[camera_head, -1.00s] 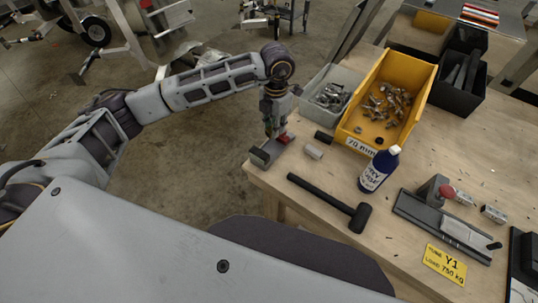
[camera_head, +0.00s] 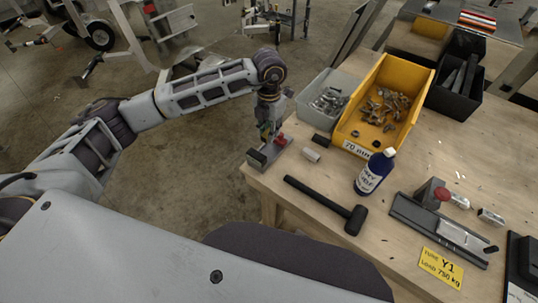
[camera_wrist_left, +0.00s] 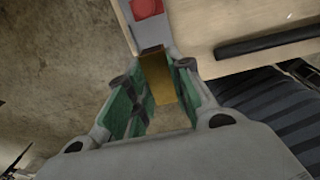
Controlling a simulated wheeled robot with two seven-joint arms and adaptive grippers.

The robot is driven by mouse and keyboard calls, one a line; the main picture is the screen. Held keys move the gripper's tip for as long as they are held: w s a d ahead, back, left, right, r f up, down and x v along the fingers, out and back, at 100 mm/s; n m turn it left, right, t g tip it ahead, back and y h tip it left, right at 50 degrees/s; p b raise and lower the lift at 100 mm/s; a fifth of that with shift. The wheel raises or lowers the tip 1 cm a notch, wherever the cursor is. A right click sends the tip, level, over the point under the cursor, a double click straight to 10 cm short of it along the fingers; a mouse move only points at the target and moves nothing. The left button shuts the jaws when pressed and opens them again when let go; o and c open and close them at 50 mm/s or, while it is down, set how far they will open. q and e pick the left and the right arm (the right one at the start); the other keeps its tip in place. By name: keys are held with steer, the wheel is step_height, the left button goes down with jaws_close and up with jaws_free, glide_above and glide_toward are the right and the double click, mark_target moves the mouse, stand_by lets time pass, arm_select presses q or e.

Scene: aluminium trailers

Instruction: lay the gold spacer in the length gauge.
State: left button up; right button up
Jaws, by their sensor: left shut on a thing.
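The length gauge (camera_head: 257,159) appears to be the grey metal piece with a red block (camera_head: 281,140) at the near left corner of the workbench. My left gripper (camera_head: 265,137) points down over it. In the left wrist view, the gold spacer (camera_wrist_left: 157,77) sits between the green finger pads of my left gripper (camera_wrist_left: 153,88), which is shut on it. The spacer's far end is close to the gauge's grey body (camera_wrist_left: 148,33) and red block (camera_wrist_left: 147,8); I cannot tell whether they touch. The fingers hide most of the spacer in the head view. My right gripper is out of view.
A grey cylinder (camera_head: 311,155) and a dark block (camera_head: 321,140) lie right of the gauge. A black mallet (camera_head: 325,203), a blue bottle (camera_head: 374,172), a yellow bin (camera_head: 396,75) and a grey bin (camera_head: 326,99) are further right. The bench edge is close.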

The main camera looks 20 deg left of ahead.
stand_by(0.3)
arm_select(q)
steer(key=p, duration=0.1)
glide_above(269, 155)
step_height(269, 155, down, 5)
steer(key=shift+w+f, duration=0.1)
steer(key=shift+f, duration=0.5)
steer(key=shift+f, duration=0.1)
steer(key=shift+f+p, duration=0.55)
steer(key=shift+f, duration=1.3)
steer(key=shift+f, duration=0.2)
